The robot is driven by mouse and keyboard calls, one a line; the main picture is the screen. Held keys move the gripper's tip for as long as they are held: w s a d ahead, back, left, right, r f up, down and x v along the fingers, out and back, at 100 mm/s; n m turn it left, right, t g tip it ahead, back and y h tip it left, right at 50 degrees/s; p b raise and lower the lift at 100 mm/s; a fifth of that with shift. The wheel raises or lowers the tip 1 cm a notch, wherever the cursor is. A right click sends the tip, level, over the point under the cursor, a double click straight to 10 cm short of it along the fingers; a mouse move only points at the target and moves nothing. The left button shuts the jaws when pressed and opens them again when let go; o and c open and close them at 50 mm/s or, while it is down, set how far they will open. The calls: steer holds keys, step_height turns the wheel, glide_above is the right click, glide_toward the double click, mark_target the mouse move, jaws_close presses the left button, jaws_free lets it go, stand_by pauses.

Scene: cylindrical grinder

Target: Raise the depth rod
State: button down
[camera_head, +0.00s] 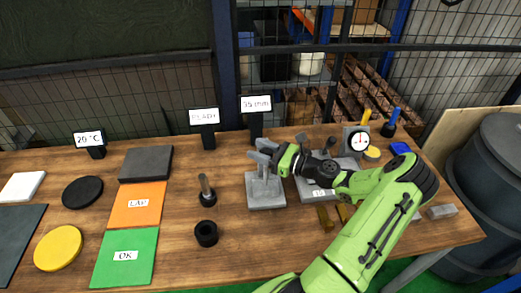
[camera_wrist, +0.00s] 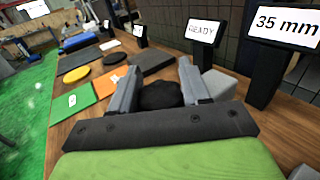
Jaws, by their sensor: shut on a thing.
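A grey stand (camera_head: 265,192) with a flat base and an upright stands near the middle of the table in the head view. My gripper (camera_head: 264,152) is at the top of this stand, reaching in from the right. In the wrist view my gripper (camera_wrist: 158,78) has its two grey fingers on either side of a black rounded knob (camera_wrist: 160,96), shut on it. The knob appears to be the top of the depth rod. The rod's lower part is hidden, and its height cannot be read. A grey block (camera_wrist: 217,84) shows just right of the fingers.
A 35 mm sign (camera_head: 256,105) and a READY sign (camera_head: 204,116) stand behind. A pin on a black base (camera_head: 207,194) and a black ring (camera_head: 206,234) are close left. A dial gauge (camera_head: 358,141) stands right, near my arm. Orange (camera_head: 137,214) and green (camera_head: 125,270) mats lie left.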

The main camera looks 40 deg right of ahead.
step_height(320, 180, up, 5)
steer(key=p, duration=0.5)
steer(key=shift+r+p, duration=0.1)
steer(key=shift+p, duration=0.25)
steer(key=shift+w, duration=0.1)
steer(key=c, duration=0.6)
jaws_free()
steer(key=shift+s+d, duration=0.1)
steer(key=shift+s, duration=0.15)
steer(key=v, duration=1.5)
steer(key=shift+s, duration=0.2)
